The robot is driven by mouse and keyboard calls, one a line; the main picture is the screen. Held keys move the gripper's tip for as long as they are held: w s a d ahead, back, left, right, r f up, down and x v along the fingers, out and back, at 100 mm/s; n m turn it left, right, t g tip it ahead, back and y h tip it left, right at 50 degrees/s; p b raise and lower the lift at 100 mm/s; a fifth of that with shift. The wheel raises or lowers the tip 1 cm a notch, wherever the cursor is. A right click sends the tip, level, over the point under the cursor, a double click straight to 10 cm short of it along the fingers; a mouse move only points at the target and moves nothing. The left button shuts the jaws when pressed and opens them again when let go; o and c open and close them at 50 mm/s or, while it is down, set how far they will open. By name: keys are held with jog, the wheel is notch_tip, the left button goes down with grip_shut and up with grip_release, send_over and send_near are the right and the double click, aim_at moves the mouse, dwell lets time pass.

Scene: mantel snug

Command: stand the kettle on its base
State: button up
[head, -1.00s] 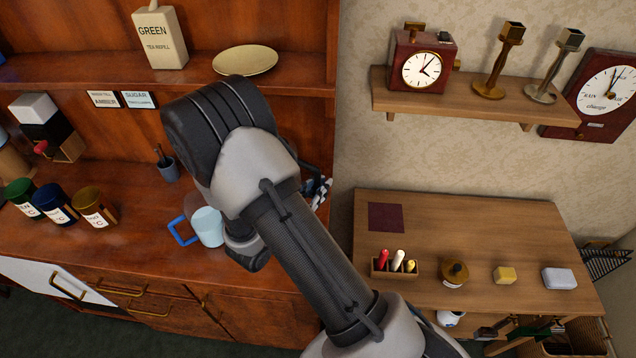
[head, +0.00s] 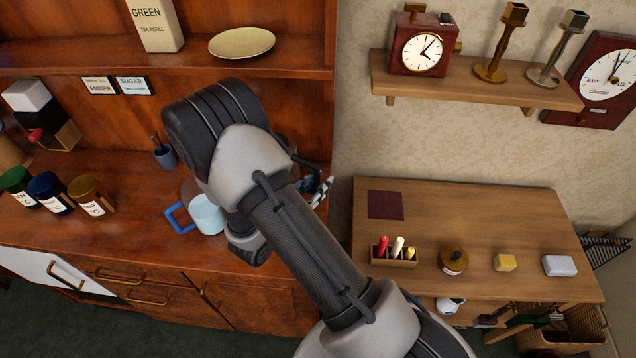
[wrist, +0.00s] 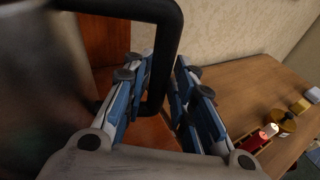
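In the wrist view the kettle shows as a blurred grey metal body (wrist: 40,90) at the left, with a black loop handle (wrist: 172,40) reaching over to the right. My gripper (wrist: 165,68) has its two blue-padded fingers on either side of the handle's upright part. I cannot tell whether the pads press on it. The gripper's fingers (head: 322,190) show beyond my arm, near the cabinet's right edge. I cannot make out the kettle's base.
The mug (head: 207,213) with a blue handle stands close to my arm on the cabinet top (head: 130,225). Several canisters stand at the left.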

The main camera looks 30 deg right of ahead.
jog(key=shift+o, duration=1.2)
